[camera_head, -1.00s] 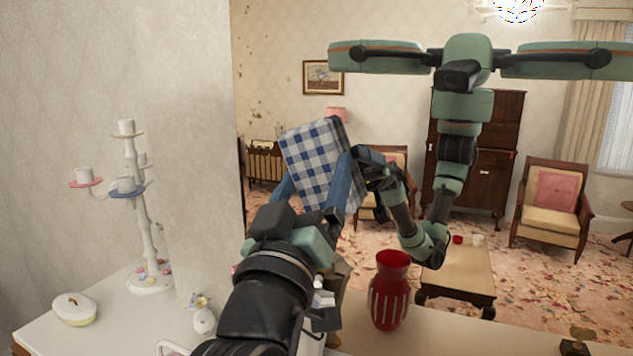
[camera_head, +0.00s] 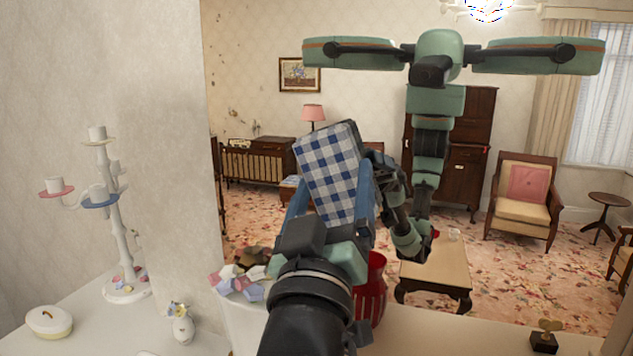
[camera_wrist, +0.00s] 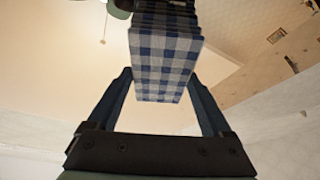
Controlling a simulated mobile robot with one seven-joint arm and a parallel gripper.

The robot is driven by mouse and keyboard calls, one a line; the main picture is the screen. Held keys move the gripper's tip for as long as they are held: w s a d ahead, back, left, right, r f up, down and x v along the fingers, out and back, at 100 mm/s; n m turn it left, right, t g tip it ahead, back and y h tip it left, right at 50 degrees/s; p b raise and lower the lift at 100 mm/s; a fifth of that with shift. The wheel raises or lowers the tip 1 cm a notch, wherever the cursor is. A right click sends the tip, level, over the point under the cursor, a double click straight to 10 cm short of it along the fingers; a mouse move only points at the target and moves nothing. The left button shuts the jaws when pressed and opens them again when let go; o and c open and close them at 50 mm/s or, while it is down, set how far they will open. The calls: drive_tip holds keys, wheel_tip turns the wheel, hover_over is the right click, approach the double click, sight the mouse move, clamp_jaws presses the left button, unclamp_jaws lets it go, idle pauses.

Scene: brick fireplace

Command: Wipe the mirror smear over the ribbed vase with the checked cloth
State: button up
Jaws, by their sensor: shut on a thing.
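My gripper (camera_head: 333,200) is shut on the blue-and-white checked cloth (camera_head: 328,165), a block-like pad held up in front of the mirror (camera_head: 385,95). In the wrist view the cloth (camera_wrist: 165,60) sits between and beyond the fingertips. I cannot tell whether it touches the glass. The red ribbed vase (camera_head: 372,285) stands just right of my wrist, its left side hidden by my arm. Small brown specks (camera_head: 232,100) show at the mirror's upper left; I cannot tell whether they lie on the glass or on the reflected wall. No other smear is clear.
On the white shelf (camera_head: 90,325) stand a white candelabra (camera_head: 125,245), a lidded dish (camera_head: 48,321) and a small flower vase (camera_head: 183,328). Pale faceted pieces (camera_head: 238,282) lie left of my wrist. A small ornament (camera_head: 544,338) stands at right. The mirror reflects the room and me.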

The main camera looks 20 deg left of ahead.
drive_tip(key=shift+s+d, duration=0.1)
drive_tip(key=shift+d, duration=3.25)
drive_tip(key=shift+a, duration=3.05)
drive_tip(key=shift+w+a+b, duration=0.2)
drive_tip(key=shift+a+b, duration=0.55)
drive_tip(key=shift+a, duration=2.3)
drive_tip(key=s, duration=0.6)
drive_tip(key=shift+s+a, duration=0.1)
drive_tip(key=s, duration=0.2)
drive_tip(key=shift+s, duration=0.4)
